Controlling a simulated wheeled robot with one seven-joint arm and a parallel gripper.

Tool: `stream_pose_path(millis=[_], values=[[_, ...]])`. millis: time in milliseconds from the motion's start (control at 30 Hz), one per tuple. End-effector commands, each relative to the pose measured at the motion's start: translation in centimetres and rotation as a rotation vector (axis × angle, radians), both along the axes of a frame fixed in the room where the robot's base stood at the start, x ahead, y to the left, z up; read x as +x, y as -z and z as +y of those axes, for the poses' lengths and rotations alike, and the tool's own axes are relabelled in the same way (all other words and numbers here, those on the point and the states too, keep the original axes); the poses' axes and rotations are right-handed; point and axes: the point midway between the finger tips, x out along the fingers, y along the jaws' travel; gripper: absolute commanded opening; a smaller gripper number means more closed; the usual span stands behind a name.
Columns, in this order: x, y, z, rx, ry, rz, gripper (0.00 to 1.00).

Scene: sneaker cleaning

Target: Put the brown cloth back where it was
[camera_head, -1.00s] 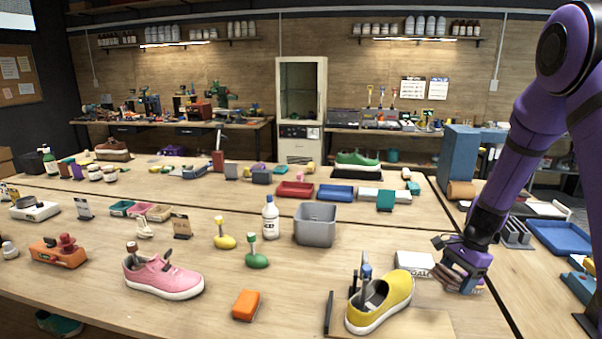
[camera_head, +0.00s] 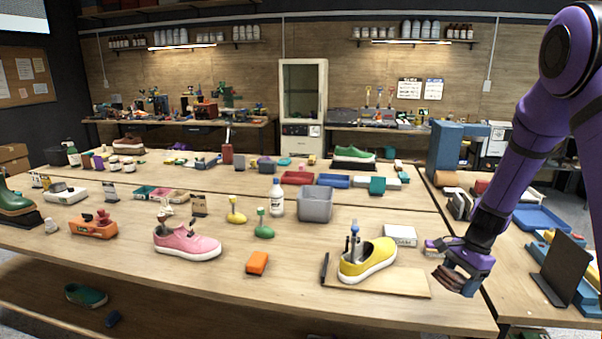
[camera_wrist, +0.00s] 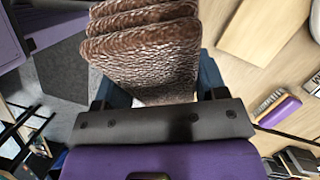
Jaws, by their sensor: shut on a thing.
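The brown cloth (camera_wrist: 150,55) is a folded, fuzzy bundle that fills the space between the jaws in the wrist view. My gripper (camera_head: 452,281) is shut on it, and the cloth (camera_head: 449,279) also shows as a dark brown edge in the head view. My gripper holds it near the front right corner of the table, to the right of the yellow sneaker (camera_head: 368,261). The fingertips are mostly hidden by the cloth.
The yellow sneaker stands on a wooden board (camera_head: 410,285). A white box (camera_head: 400,235) lies behind it. A purple brush (camera_wrist: 279,109) lies near my gripper. A second table with a black upright panel (camera_head: 565,268) is at the right.

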Motion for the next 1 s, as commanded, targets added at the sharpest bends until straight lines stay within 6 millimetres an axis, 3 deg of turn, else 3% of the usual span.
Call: stream_pose_path(millis=[367, 567, 800, 1000], values=[[1.3, 2.6, 2.1, -0.02, -0.327, -0.007, 0.27], [2.3, 4.8, 4.0, -0.024, -0.603, -0.009, 0.27], [3.7, 8.3, 7.1, -0.013, -1.04, -0.005, 0.27], [4.3, 9.8, 8.4, -0.003, -1.238, -0.001, 0.27]])
